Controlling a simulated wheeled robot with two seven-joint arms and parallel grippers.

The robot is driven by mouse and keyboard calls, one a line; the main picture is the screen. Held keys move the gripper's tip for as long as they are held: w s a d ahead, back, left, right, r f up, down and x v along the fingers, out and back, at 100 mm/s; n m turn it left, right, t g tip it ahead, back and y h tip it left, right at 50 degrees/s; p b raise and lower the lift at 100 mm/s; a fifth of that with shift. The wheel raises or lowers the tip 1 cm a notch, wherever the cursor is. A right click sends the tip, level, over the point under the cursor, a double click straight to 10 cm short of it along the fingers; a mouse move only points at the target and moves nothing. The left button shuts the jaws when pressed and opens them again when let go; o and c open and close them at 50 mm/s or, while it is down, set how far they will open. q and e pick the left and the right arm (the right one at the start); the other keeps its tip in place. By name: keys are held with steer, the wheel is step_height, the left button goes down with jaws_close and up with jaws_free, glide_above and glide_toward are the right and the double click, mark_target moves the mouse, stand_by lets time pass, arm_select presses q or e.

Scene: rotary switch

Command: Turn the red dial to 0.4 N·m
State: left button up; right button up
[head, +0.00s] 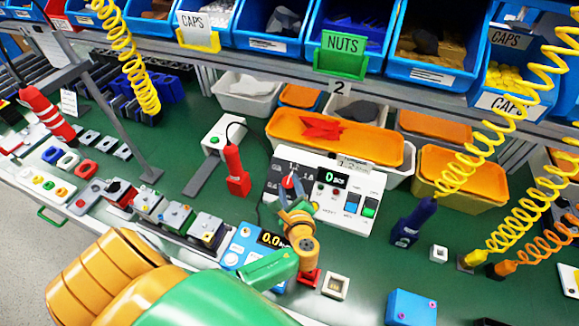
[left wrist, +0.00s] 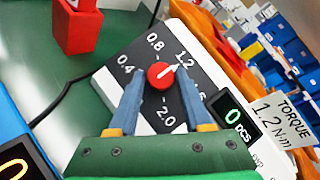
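The red dial (left wrist: 161,75) sits on the dark face of a white control box (head: 345,205). Its white mark points up and right, toward 1.2. The labels 0.4, 0.8, 1.2 and 2.0 show around it; the one between 1.2 and 2.0 is partly hidden by a finger. My left gripper (left wrist: 160,78) is open, with one blue-grey finger on each side of the dial. I see a gap between the fingers and the dial, and cannot tell the height of the tips above it. In the head view the dial (head: 288,182) shows just beyond the left fingertips. My right gripper is not in view.
A sign (left wrist: 283,118) reads torque 1.2 N·m, beside a green display (left wrist: 238,118) reading 0. A red tool (head: 236,172) stands left of the box, and a dark blue tool (head: 413,222) stands right. A blue device (head: 250,245) lies close to my left arm.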

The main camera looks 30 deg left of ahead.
arm_select(q)
jaws_close()
steer(key=shift+r+n, duration=0.1)
steer(key=shift+n, duration=0.3)
